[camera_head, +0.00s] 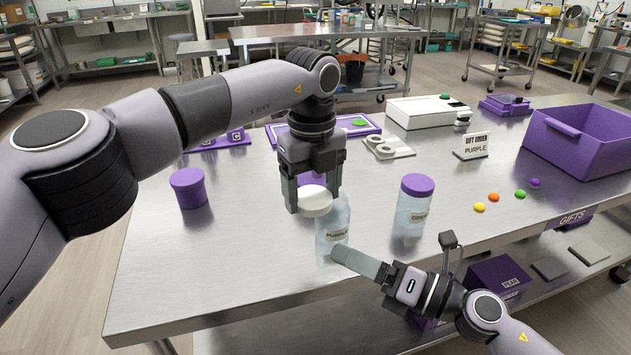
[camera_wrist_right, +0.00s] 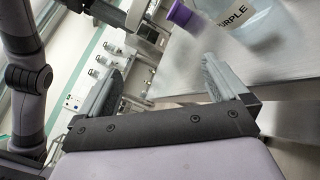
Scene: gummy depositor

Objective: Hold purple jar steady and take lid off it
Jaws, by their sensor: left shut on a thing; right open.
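The purple jar (camera_head: 333,232) is a clear jar with a PURPLE label, upright on the steel table; part of it with its label shows in the wrist view (camera_wrist_right: 240,22). My left gripper (camera_head: 316,192) is above it, shut on a white round lid (camera_head: 316,204). The lid looks offset to the left of the jar's top; I cannot tell whether they touch. My right gripper (camera_head: 372,262) is open and empty, low at the jar's front right, one finger near its base. Its two fingers stand apart in the wrist view (camera_wrist_right: 165,85).
A second clear jar (camera_head: 411,212) with a purple lid stands to the right. A purple canister (camera_head: 188,190) stands left. Several coloured gummies (camera_head: 493,197) lie right, near a sign (camera_head: 474,146) and a purple bin (camera_head: 580,145). A white device (camera_head: 425,112) is behind.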

